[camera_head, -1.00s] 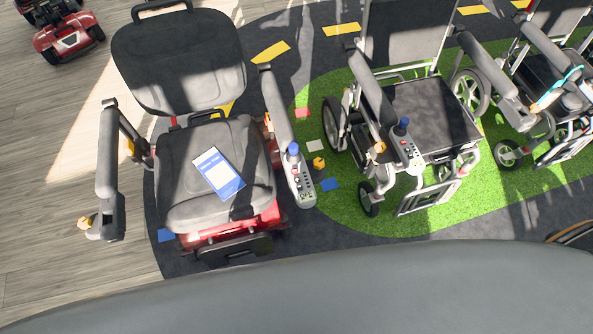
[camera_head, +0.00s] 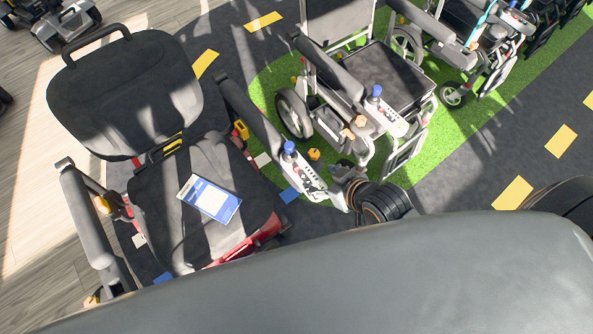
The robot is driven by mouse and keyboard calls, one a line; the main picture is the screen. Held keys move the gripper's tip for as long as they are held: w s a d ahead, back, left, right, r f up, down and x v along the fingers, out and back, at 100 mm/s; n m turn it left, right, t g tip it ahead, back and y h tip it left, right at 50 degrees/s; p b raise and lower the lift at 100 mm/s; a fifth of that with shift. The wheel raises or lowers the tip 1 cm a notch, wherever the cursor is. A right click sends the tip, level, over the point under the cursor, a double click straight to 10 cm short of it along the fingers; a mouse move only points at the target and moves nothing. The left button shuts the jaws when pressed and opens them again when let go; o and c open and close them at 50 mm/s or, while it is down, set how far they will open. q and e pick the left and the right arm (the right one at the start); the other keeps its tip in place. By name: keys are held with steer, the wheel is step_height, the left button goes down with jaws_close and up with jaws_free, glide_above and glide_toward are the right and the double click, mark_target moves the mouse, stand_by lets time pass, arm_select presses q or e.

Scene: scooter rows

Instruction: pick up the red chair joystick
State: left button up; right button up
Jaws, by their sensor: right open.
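The red chair joystick is a blue-topped stick (camera_head: 289,148) on a light control panel (camera_head: 308,180) at the front of the red chair's right armrest. The red chair (camera_head: 200,175) has a dark grey seat and backrest, with red body showing below. My right gripper (camera_head: 342,185) is open and empty, just right of the panel's front end and below and right of the blue knob. I cannot tell whether it touches the panel. My left gripper is not in view.
A blue and white card (camera_head: 209,198) lies on the red chair's seat. A grey wheelchair (camera_head: 385,75) with a similar blue-knobbed joystick (camera_head: 376,91) stands close behind my right gripper. Another wheelchair (camera_head: 475,40) is farther right.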

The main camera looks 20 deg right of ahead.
mark_target(302, 170)
steer(key=x, duration=0.7)
steer(key=shift+w+f, duration=0.1)
steer(key=shift+w, duration=0.1)
steer(key=shift+x, duration=2.95)
steer(key=shift+s+f, duration=0.1)
jaws_close()
